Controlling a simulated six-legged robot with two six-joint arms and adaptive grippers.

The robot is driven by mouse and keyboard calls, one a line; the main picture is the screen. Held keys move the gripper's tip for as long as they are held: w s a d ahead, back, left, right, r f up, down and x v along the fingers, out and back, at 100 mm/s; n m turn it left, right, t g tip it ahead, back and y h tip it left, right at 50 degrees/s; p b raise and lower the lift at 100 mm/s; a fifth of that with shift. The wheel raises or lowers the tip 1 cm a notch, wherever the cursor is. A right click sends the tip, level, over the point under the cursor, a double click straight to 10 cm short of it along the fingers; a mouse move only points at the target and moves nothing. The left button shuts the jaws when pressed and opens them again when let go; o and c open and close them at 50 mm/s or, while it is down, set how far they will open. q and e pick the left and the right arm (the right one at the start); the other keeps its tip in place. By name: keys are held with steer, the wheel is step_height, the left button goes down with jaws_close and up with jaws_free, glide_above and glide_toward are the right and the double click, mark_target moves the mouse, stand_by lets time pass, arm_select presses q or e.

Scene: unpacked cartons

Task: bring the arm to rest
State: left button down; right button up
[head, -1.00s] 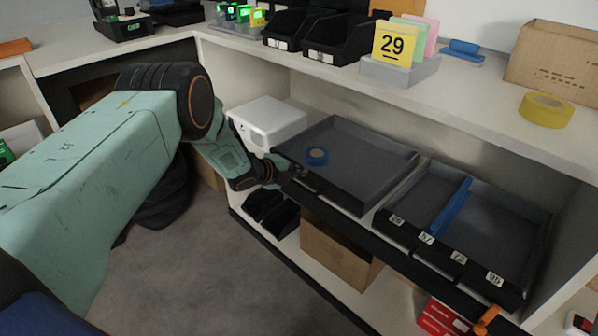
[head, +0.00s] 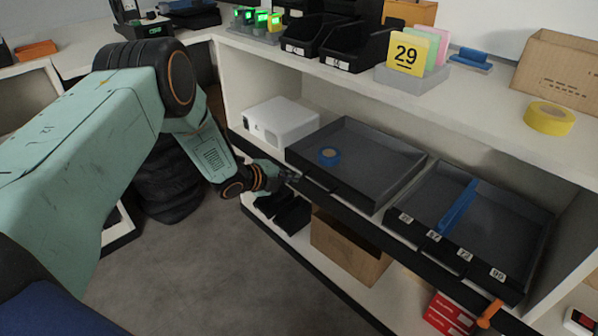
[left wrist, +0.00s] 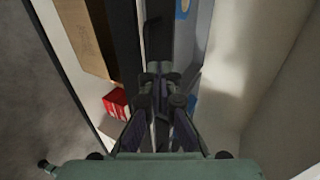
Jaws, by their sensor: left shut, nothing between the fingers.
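My left arm comes in from the left in the head view. Its gripper (head: 291,178) is in front of the left grey drawer (head: 375,150), near its black front edge, and looks shut and empty. In the left wrist view the gripper (left wrist: 160,70) shows with its fingertips together, above the drawer fronts. Nothing is between the fingers. I cannot tell whether it touches the drawer front. My right gripper is not in view.
The right drawer (head: 510,225) has a blue divider (head: 457,207) and numbered labels. A white box (head: 281,122) stands left of the drawers. A carton (head: 345,250) and a red box (head: 450,313) are below. Grey floor lies open in front.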

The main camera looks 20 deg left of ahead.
arm_select(q)
steer(key=p+v, duration=0.1)
steer(key=v, duration=0.2)
steer(key=shift+s+a+r, duration=0.15)
steer(key=shift+s+a, duration=0.05)
steer(key=shift+s, duration=0.1)
steer(key=s+d+f+n+g+y, duration=0.1)
steer(key=s+d+f+n, duration=0.15)
steer(key=s+n, duration=0.35)
steer(key=s+d+f+n+g+y, duration=0.1)
steer(key=s+f+n+g, duration=0.15)
steer(key=s+n, duration=0.35)
steer(key=s+d+f+n+g, duration=0.1)
steer(key=s+f+n, duration=0.3)
steer(key=s+n, duration=0.15)
steer(key=s+d+r+n+g+y+p, duration=0.1)
steer(key=s+n+g, duration=0.1)
steer(key=s, duration=1.1)
steer(key=s+d+r+n+g+y+p, duration=0.1)
steer(key=s+d+n+g, duration=0.1)
steer(key=s, duration=1.1)
steer(key=shift+s+r+n+g+y, duration=0.2)
steer(key=shift+s+n+g+y, duration=0.15)
steer(key=shift+n+g, duration=0.65)
